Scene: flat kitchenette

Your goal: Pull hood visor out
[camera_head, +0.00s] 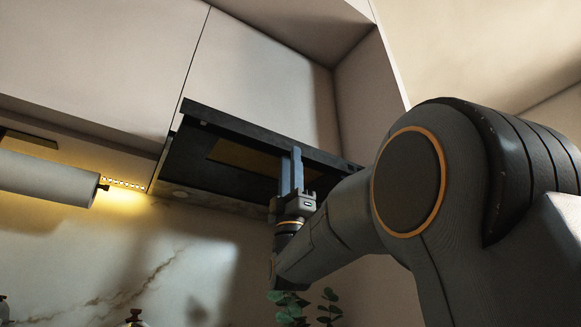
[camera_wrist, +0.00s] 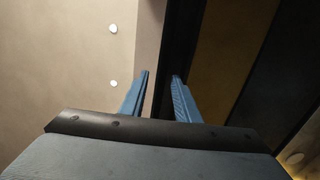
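The hood visor (camera_head: 232,125) is a dark flat panel with a long front lip, under the upper cabinet in the head view. A yellowish-brown filter area shows on its underside. My gripper (camera_head: 291,150) points upward at the right half of the lip. In the wrist view the dark visor lip (camera_wrist: 185,35) runs up between and behind the two blue fingers of my gripper (camera_wrist: 161,75). The fingers are apart, with a gap visible between the left finger and the lip. Whether the right finger touches the lip cannot be told.
Pale upper cabinets (camera_head: 265,75) stand above the hood, with a side wall at the right. A paper towel roll (camera_head: 45,178) hangs at the left. A plant (camera_head: 292,306) stands below my wrist. The marble backsplash (camera_head: 130,255) lies behind.

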